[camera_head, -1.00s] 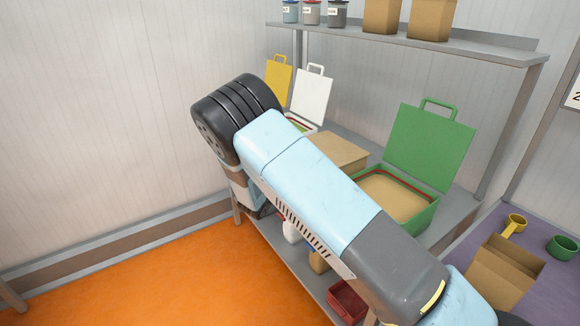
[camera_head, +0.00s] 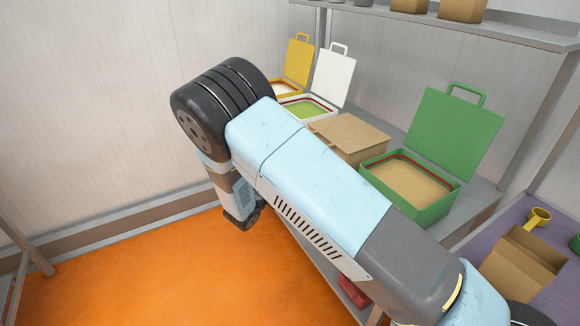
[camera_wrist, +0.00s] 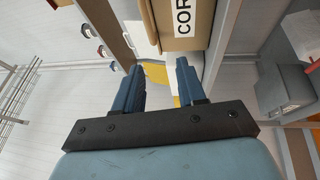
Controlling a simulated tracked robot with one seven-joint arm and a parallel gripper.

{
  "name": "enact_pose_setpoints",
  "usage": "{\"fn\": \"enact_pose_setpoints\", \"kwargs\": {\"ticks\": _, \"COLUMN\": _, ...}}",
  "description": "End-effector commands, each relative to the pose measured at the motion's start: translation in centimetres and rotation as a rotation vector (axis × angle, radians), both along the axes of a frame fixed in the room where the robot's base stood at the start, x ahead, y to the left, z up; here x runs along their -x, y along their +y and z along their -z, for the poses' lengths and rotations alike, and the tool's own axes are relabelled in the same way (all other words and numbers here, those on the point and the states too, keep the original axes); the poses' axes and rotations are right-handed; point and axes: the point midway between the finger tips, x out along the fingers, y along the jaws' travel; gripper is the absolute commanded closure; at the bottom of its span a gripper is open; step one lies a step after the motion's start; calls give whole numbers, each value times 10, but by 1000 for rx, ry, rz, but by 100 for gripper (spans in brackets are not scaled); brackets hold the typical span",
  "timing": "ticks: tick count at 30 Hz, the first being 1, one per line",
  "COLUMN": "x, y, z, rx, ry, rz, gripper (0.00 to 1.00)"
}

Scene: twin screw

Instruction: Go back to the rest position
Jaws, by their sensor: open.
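My gripper (camera_wrist: 158,82) shows in the wrist view with its two blue fingers spread apart. It is open, and nothing is between the fingertips. A cardboard-coloured box with a label reading "COR" (camera_wrist: 182,22) is in view beyond the fingers, apart from them. In the head view my pale blue arm crosses the middle of the picture and bends down at the elbow. The gripper's fingers cannot be made out there.
A bench holds an open green box (camera_head: 412,212), a closed cardboard box (camera_head: 350,133), an open white box (camera_head: 333,75) and an open yellow box (camera_head: 299,62). A shelf (camera_head: 480,28) runs above. Orange floor (camera_head: 170,275) is clear at left.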

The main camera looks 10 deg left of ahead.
Motion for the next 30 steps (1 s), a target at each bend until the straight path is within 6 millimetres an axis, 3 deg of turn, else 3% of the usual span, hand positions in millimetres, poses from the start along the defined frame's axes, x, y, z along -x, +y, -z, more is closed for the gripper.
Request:
{"fn": "enact_pose_setpoints", "kwargs": {"ticks": 9, "x": 0, "y": -1, "z": -1, "rx": -1, "ry": 1, "rz": 3, "gripper": 60}}
{"fn": "enact_pose_setpoints", "kwargs": {"ticks": 14, "x": -6, "y": -20, "z": -16, "rx": -26, "ry": 24, "rz": 65, "gripper": 60}}
{"fn": "enact_pose_setpoints", "kwargs": {"ticks": 22, "x": -14, "y": -106, "z": -74, "rx": -142, "ry": 144, "rz": 318, "gripper": 60}}
{"fn": "enact_pose_setpoints", "kwargs": {"ticks": 30, "x": 0, "y": -190, "z": -124, "rx": -297, "ry": 287, "rz": 538, "gripper": 60}}
